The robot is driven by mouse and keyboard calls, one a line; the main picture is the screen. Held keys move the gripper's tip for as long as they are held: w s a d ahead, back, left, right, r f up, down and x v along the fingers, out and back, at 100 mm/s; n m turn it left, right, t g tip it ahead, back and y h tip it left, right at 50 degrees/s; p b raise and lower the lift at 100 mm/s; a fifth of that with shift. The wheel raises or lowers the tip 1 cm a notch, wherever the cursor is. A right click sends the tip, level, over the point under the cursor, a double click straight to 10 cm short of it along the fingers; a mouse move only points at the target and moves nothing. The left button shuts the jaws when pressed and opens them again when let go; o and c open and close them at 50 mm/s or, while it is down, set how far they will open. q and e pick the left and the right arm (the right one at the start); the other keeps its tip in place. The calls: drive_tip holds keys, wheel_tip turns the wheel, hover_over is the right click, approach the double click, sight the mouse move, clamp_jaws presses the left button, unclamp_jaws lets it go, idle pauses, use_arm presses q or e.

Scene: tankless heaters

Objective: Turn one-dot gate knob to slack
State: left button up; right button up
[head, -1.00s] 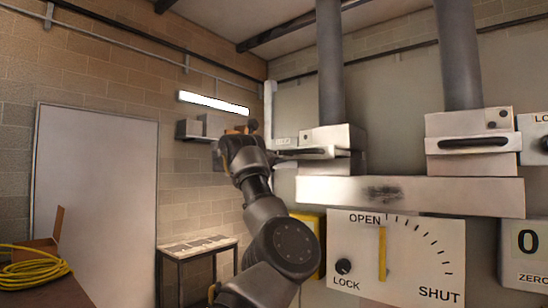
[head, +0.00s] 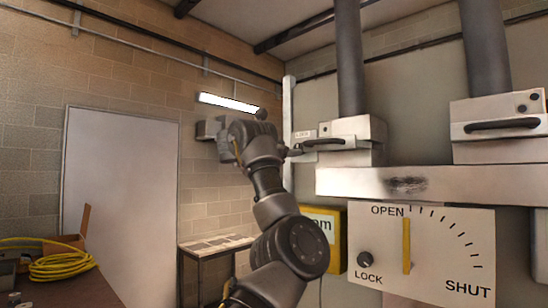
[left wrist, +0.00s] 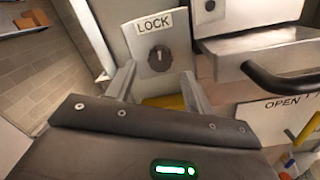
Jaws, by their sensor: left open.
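The one-dot gate's box (head: 345,132) hangs on the left grey pipe, with one dark dot and a black handle on its front. A white plate marked LOCK (head: 303,134) sticks out at its left. In the left wrist view, the plate (left wrist: 148,25) carries a dark round knob (left wrist: 160,58) with a short pale mark running nearly up and down in the picture. My left gripper (left wrist: 159,74) is open, its two fingers on either side below the knob and pointing at the plate. I cannot tell whether they touch it. In the head view the gripper (head: 290,152) is small beside the plate.
A two-dot box (head: 498,140) is to the right. A metal ledge (head: 450,185) runs below both boxes. A yellow box (head: 325,222) is behind my arm.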

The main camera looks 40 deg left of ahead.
use_arm(q)
drive_tip(key=s+b, duration=0.4)
drive_tip(key=s, duration=0.2)
drive_tip(key=shift+s+f+b, duration=0.15)
drive_tip(key=shift+s+b, duration=0.15)
drive_tip(key=shift+b, duration=0.05)
